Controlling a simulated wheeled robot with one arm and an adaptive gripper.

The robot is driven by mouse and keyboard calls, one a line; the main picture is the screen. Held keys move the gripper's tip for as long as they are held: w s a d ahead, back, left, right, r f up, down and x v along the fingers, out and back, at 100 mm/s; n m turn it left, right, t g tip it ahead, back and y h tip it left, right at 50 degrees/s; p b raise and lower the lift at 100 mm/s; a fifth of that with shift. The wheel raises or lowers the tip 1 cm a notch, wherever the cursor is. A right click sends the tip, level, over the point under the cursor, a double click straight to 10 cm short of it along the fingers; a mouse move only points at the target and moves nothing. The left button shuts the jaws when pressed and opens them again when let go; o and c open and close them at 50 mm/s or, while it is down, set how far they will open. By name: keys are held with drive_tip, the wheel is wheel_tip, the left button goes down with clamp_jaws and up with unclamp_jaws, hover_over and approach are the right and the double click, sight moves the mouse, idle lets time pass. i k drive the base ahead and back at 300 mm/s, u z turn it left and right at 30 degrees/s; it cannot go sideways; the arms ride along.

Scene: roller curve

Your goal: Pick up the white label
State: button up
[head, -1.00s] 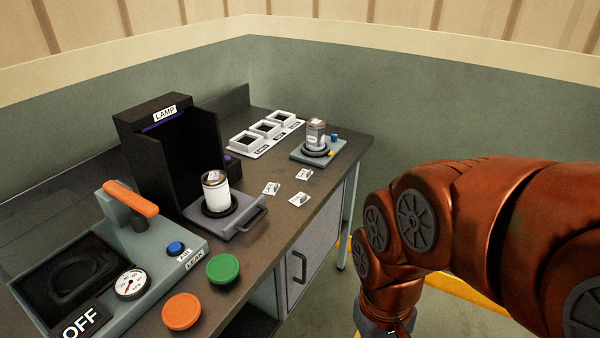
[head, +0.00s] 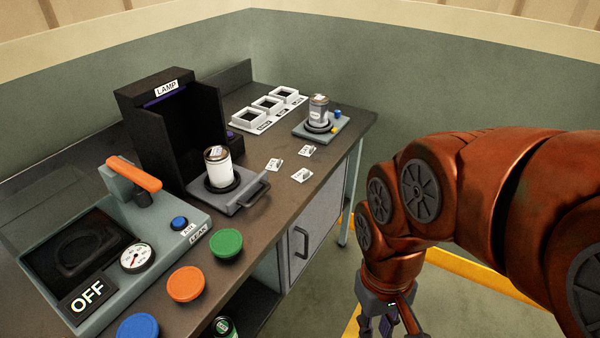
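Three small white labels lie apart on the dark bench top: one at the left (head: 274,164), one nearer the front edge (head: 302,175) and one farther back (head: 307,150). Each has small dark markings that I cannot read. I cannot tell which of them the task means. My gripper (head: 388,325) hangs at the bottom of the head view, off the bench's front side and well away from the labels. Its fingertips are cut off by the frame edge, so its opening is unclear.
A white jar (head: 218,169) stands on the tray of the black lamp box (head: 150,100). Another jar (head: 319,108) stands on a grey plate at the back. Three white square holders (head: 268,104) sit behind the labels. Orange (head: 186,284) and green (head: 226,243) lids lie in front.

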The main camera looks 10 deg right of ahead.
sight(301, 175)
drive_tip(key=u, duration=0.6)
drive_tip(key=i, duration=0.65)
drive_tip(key=u, duration=0.35)
